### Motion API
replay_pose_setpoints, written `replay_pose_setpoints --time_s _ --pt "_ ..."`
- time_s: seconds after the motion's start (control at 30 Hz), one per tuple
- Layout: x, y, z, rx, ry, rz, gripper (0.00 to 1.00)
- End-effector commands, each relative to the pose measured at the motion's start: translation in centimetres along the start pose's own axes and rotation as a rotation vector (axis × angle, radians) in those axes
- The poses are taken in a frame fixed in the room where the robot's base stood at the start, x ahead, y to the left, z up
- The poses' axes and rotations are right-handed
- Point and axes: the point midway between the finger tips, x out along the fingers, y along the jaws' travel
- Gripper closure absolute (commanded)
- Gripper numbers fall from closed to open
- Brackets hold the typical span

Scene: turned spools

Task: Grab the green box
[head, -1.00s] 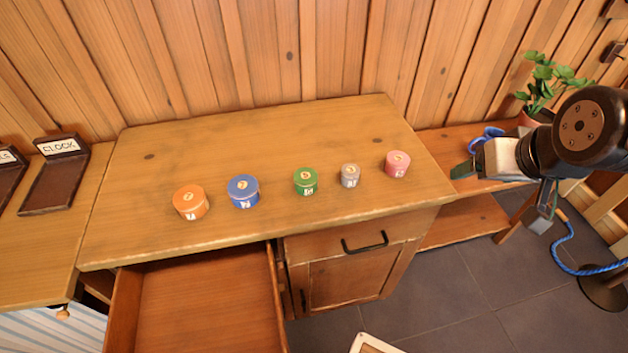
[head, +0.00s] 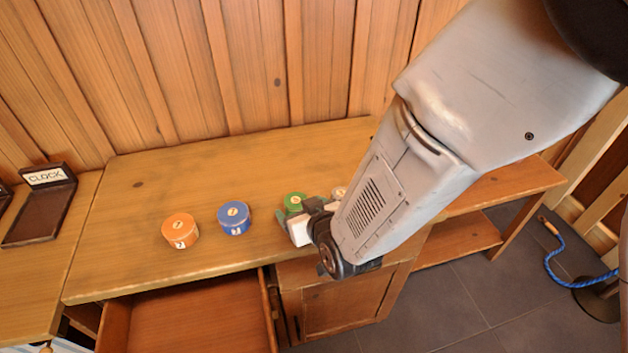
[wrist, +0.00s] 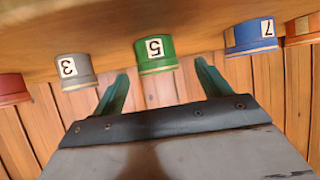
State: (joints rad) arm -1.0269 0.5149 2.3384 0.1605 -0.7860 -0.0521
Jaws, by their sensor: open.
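The green box (head: 293,203) is a small round lidded tin on the wooden cabinet top, partly hidden by my gripper in the head view. In the wrist view the green box (wrist: 155,54) appears upside down, with a white label reading 5. My gripper (head: 297,217) is at the near side of the green box. In the wrist view my gripper (wrist: 162,72) is open, its two green fingers apart and pointing toward the box, one to each side. No contact with the box can be made out.
A blue tin (head: 234,217) and an orange tin (head: 180,230) stand left of the green one. An open drawer (head: 190,318) juts out below the top.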

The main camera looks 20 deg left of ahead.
Motion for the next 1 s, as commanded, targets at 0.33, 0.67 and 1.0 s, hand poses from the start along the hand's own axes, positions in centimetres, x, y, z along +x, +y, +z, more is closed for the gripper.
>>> replay_pose_setpoints --time_s 0.33,0.67,1.0 --pt "4.3 0.2 -0.5 0.001 -0.001 0.002 0.23" --pt "4.3 0.2 -0.5 0.001 -0.001 0.001 0.51" --pt "4.3 0.2 -0.5 0.001 0.0 0.001 0.72"
